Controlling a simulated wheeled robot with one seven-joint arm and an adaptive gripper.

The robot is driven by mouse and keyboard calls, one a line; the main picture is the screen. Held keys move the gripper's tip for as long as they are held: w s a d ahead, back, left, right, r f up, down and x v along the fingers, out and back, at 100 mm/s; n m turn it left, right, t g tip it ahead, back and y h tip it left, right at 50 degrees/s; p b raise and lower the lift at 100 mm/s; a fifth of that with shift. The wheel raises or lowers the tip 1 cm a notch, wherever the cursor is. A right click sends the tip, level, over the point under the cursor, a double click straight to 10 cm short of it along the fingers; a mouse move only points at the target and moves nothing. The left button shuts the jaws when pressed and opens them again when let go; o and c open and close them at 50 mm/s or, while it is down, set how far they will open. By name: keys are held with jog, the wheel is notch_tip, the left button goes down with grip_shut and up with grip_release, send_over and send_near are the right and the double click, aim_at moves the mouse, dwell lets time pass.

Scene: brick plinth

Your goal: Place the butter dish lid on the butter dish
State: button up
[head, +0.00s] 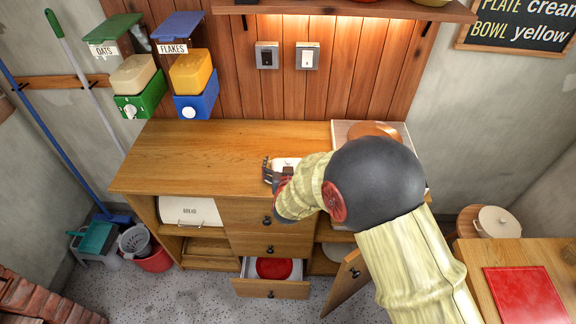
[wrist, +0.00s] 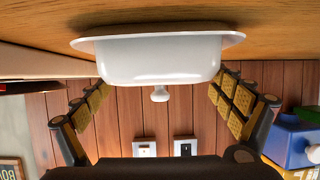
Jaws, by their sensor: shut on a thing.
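The white butter dish lid (wrist: 158,62), with a small round knob, is between the padded fingers of my gripper (wrist: 161,82). The wrist view is upside down, so the knob points up in the room. The fingers are shut on the lid's two sides. A wider white rim, apparently the butter dish (wrist: 234,39), shows directly under the lid at the wooden top. I see no clear gap between lid and rim, but cannot tell if the lid is fully seated. In the head view the white lid (head: 286,163) shows in my gripper (head: 280,170); my arm hides part of the area.
The wooden cabinet top (head: 190,155) is clear to the left. A pale board with a round brown item (head: 374,129) lies at the right. An open drawer (head: 270,287) and an open door (head: 347,284) stick out below. Dispensers (head: 192,85) hang on the wall.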

jog(key=shift+r, duration=0.15)
jog(key=shift+f, duration=0.2)
jog(key=o, duration=1)
jog(key=shift+r, duration=0.15)
